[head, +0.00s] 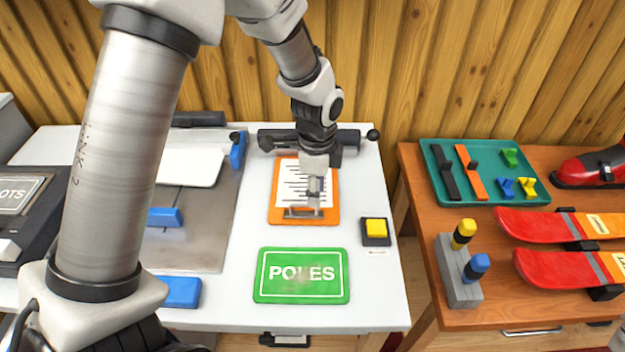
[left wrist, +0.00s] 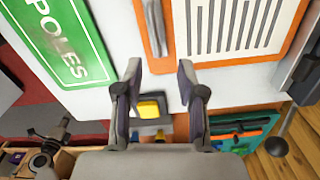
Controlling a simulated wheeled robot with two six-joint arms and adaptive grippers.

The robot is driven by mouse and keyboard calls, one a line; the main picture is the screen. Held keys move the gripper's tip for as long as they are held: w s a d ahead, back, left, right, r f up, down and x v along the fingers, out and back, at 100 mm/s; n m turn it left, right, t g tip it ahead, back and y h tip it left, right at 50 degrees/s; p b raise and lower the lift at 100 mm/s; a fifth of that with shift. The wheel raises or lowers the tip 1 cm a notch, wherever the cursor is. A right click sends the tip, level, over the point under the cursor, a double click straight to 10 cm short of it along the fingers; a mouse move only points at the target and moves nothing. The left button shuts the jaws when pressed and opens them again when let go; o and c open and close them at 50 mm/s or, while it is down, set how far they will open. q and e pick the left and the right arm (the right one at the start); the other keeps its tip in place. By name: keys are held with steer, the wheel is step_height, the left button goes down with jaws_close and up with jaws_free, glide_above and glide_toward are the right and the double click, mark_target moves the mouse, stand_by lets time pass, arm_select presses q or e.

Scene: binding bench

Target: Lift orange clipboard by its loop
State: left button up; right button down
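The orange clipboard (head: 334,215) lies flat on the white bench with a lined white sheet (head: 289,183) on it. Its metal loop (head: 296,213) is at the edge nearest me. My left gripper (head: 314,207) points down over the clipboard, close to the loop, and hides part of it. In the left wrist view, the left gripper (left wrist: 161,76) is open with nothing between its fingers. There the loop (left wrist: 155,28) shows just beyond the fingertips, roughly in line with the gap, beside the sheet (left wrist: 235,25). I cannot tell the exact height above the clipboard. My right gripper is not in view.
A green POLES plate (head: 301,275) lies nearer me, and a yellow button (head: 376,228) is to the right. A dark clamp-like bar (head: 350,140) is behind the clipboard. A wooden table (head: 520,320) with a green tray (head: 432,160) and red skis (head: 540,226) stands right.

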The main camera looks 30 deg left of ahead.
arm_select(q)
step_height(320, 180, down, 6)
steer(key=shift+w+d+r, duration=0.1)
steer(key=shift+d+r, duration=0.05)
steer(key=shift+r, duration=0.2)
steer(key=shift+s+r, duration=0.1)
steer(key=shift+s, duration=0.15)
steer(key=c, duration=0.3)
jaws_close()
